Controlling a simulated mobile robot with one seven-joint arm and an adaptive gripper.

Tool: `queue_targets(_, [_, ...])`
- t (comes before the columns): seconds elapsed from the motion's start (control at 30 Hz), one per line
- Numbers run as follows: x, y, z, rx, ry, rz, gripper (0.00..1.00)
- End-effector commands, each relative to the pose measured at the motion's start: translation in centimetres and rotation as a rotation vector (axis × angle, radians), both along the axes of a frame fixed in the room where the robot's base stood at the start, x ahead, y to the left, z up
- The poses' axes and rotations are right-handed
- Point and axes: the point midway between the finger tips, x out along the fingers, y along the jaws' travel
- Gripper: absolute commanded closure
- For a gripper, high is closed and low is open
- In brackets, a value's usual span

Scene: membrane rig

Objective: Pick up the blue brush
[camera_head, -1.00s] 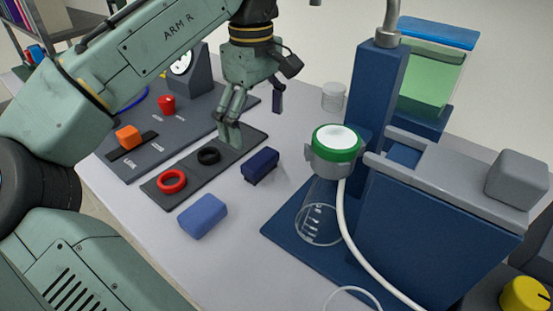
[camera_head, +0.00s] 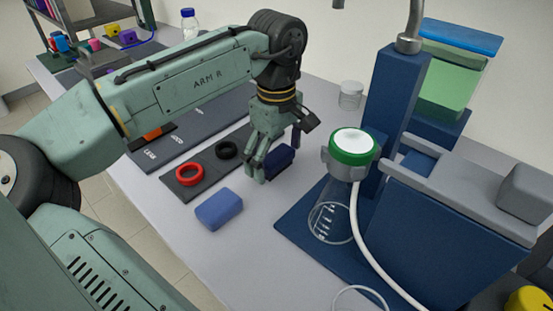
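Two blue block-like things lie on the pale table, and I cannot tell by shape which is the brush. The dark blue one (camera_head: 281,160) lies right of the dark mat, partly hidden behind my gripper. The lighter blue one (camera_head: 219,209) lies nearer, in front of the mat, with nothing on it. My gripper (camera_head: 257,178) points down beside the dark blue one, its fingertips low over the table. Its fingers overlap that thing in the picture. Whether they touch it, and how wide they are apart, I cannot tell.
A red ring (camera_head: 189,174) and a black ring (camera_head: 227,149) lie on the dark mat (camera_head: 208,179). To the right stand a clear flask with a green-rimmed top (camera_head: 353,147) and a blue column (camera_head: 394,120). A white hose (camera_head: 362,230) hangs there. The front table strip is clear.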

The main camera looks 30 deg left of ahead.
Motion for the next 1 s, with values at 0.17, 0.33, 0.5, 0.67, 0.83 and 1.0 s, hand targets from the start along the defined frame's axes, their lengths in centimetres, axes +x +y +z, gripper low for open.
queue_targets(0.17, [0.01,0.0,0.02,0.0,0.0,0.0,0.2])
queue_targets(0.33, [0.02,0.0,0.04,0.0,0.0,0.0,0.32])
queue_targets(0.5, [0.02,0.0,0.04,0.0,0.0,0.0,0.43])
queue_targets(0.67, [0.02,0.0,0.05,0.0,0.0,0.0,0.54])
queue_targets(0.83, [0.02,0.0,0.06,0.0,0.0,0.0,0.64])
queue_targets(1.0, [0.02,0.0,0.12,0.0,0.0,0.0,0.64])
